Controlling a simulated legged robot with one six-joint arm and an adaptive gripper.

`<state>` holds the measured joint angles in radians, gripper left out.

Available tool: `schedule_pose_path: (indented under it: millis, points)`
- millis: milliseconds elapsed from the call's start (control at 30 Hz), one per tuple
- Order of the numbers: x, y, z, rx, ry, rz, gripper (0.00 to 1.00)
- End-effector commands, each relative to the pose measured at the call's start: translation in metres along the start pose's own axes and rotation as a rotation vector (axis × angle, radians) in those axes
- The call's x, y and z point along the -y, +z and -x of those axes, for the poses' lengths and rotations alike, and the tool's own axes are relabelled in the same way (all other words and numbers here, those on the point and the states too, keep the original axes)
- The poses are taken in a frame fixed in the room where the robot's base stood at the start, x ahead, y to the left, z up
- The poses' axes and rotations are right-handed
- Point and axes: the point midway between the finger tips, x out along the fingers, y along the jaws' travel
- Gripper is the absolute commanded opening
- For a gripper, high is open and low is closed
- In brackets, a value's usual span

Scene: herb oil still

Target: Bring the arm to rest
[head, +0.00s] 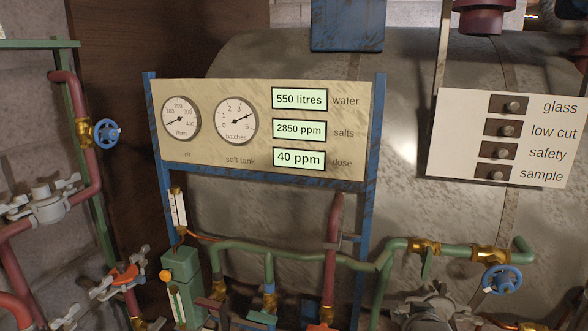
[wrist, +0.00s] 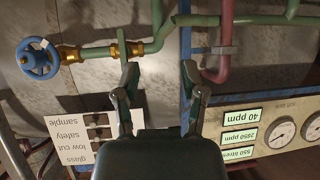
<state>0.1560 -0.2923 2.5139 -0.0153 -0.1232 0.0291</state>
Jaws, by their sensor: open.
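My gripper (wrist: 160,92) shows in the wrist view, its two fingers apart with nothing between them. Pipes and the tank wall lie beyond the fingers, and the wrist picture is upside down relative to the head view. My gripper and arm are not in the head view. The gauge panel (head: 220,150) stands in the middle of the head view on blue posts, with two dials and displays reading 550 litres, 2850 ppm and 40 ppm. The switch panel (head: 460,140) with glass, low cut, safety and sample labels is at the right.
A green pipe (head: 300,256) with brass fittings crosses below the panels. A blue handwheel (head: 502,280) is at lower right, another blue handwheel (head: 105,132) at left. A red pipe (head: 332,250) rises below the gauge panel. A large grey tank (head: 400,70) fills the back.

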Motion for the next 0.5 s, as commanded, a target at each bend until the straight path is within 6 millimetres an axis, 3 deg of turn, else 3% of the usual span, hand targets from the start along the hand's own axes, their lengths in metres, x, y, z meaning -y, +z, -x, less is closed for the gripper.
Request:
schedule_pose_path:
  millis: [200, 500]
  points:
    - [0.021, 0.019, 0.057, 0.202, -0.045, 0.043, 0.54]
    - [0.034, 0.059, 0.141, 0.472, -0.095, 0.109, 0.54]
